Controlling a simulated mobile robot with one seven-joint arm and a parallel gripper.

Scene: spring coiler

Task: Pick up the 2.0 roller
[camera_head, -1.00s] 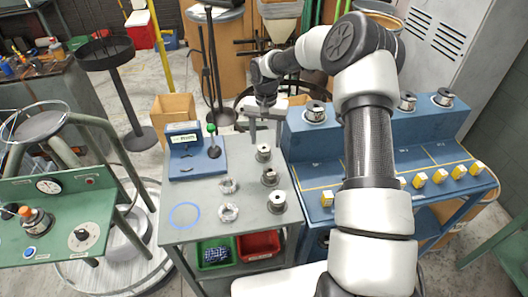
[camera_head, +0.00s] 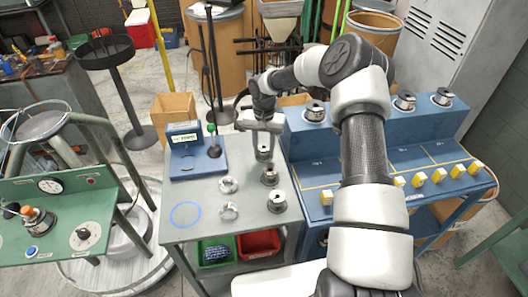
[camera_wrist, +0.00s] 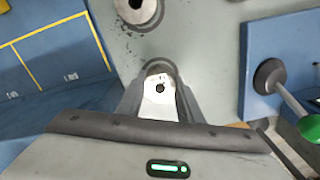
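Three metal rollers stand in a row on the right side of the grey cart top. The far roller (camera_head: 263,153) is between the fingers of my gripper (camera_head: 264,146), which points down. In the wrist view its pale top with a dark hole (camera_wrist: 159,90) shows between my gripper's fingers (camera_wrist: 159,98). I cannot tell whether they touch it. The middle roller (camera_head: 269,174) and near roller (camera_head: 277,201) stand clear of my gripper. One roller also shows at the top of the wrist view (camera_wrist: 137,9). No size marks are readable, so I cannot tell which is 2.0.
A blue stand (camera_head: 186,164) with a green-knobbed lever (camera_head: 213,141) is left of my gripper. Two clear rings (camera_head: 228,185) lie beside the rollers. A blue bench (camera_head: 310,150) with spools and yellow blocks adjoins the right.

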